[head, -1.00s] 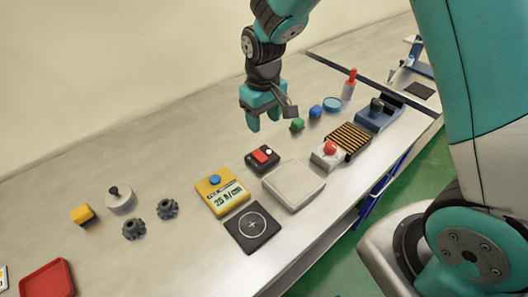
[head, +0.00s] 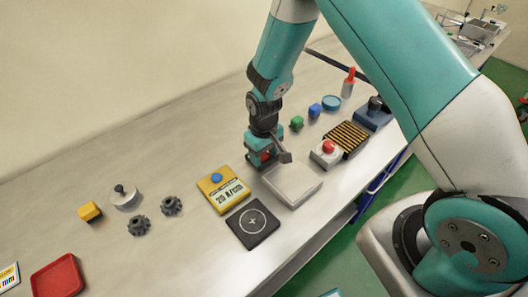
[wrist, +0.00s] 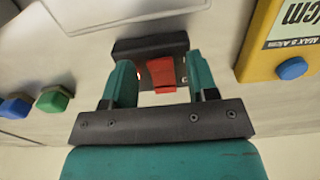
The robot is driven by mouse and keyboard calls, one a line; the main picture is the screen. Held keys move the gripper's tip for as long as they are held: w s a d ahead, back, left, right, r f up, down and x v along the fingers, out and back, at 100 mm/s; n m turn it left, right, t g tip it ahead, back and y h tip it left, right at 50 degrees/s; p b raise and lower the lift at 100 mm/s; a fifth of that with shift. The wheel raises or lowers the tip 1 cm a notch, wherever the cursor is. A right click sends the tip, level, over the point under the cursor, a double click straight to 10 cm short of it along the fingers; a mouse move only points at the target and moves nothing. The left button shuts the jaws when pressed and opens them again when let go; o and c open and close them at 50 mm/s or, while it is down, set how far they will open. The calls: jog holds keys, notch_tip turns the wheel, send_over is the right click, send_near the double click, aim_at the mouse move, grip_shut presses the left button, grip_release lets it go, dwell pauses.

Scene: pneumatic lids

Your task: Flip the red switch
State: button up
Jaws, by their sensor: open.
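The red switch (wrist: 162,72) sits on a small dark box (wrist: 150,46) on the table, seen in the wrist view just beyond my fingertips. My gripper (wrist: 160,82) is open, with one teal finger on either side of the red switch. Whether a finger touches the switch cannot be told. In the head view my gripper (head: 262,158) is low over the box and hides most of it. A bit of red shows between the fingers there.
A yellow device (head: 223,188) with a blue button stands to the left, and a pale flat box (head: 292,185) to the right. A white box with a red button (head: 327,152) and a striped black-yellow block (head: 346,138) are farther right.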

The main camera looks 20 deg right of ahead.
jog(key=c, duration=0.9)
jog(key=shift+w+a+r+g+h, duration=0.15)
jog(key=shift+g+h, duration=0.1)
jog(key=shift+g, duration=0.55)
jog(key=shift+w+d+r+g+h, duration=0.15)
jog(key=shift+g+h, duration=0.1)
jog(key=shift+g, duration=0.55)
jog(key=shift+a, duration=0.1)
jog(key=o, duration=0.9)
jog(key=b+v, duration=0.4)
jog(key=v, duration=1.3)
jog(key=shift+r, duration=0.15)
